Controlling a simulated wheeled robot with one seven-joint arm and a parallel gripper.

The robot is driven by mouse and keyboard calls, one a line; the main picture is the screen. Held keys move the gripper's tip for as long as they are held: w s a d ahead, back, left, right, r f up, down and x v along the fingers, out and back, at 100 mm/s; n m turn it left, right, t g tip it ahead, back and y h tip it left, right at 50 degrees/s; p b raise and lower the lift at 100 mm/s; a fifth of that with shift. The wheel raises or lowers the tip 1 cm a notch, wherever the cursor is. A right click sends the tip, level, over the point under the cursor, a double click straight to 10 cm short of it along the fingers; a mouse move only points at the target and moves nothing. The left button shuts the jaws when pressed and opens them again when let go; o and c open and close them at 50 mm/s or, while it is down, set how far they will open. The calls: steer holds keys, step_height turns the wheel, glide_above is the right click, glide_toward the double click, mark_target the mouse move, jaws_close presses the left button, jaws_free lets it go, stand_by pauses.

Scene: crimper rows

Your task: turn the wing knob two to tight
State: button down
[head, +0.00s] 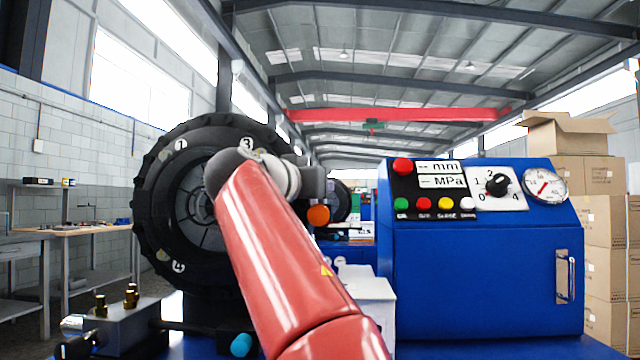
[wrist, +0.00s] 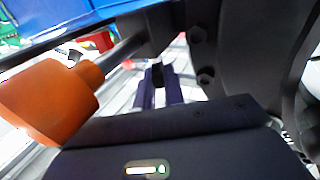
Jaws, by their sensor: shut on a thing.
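The large black ribbed wheel (head: 150,200) stands left of centre in the head view, with round labels 1, 3 and 4 on its face. I see no label two; my arm covers the wheel's right side. In the wrist view my gripper (wrist: 160,88) has its fingers close together on a small dark piece (wrist: 158,73), which looks like the wing of a knob. Its number and how far it is turned cannot be told. In the head view the fingers are hidden behind my wrist.
An orange grip (head: 318,215) is close beside my wrist; it is large in the wrist view (wrist: 45,100). A blue machine cabinet (head: 480,280) with a dial and buttons stands to the right. A metal block with brass fittings (head: 120,318) is at lower left.

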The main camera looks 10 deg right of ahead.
steer(key=shift+a+m+g+h, duration=0.1)
steer(key=shift+m+g+h, duration=0.4)
steer(key=shift+g+h, duration=0.1)
steer(key=c, duration=1.5)
jaws_free()
steer(key=b+v, duration=0.1)
steer(key=v, duration=0.6)
steer(key=shift+s+a, duration=0.2)
steer(key=shift+a, duration=0.1)
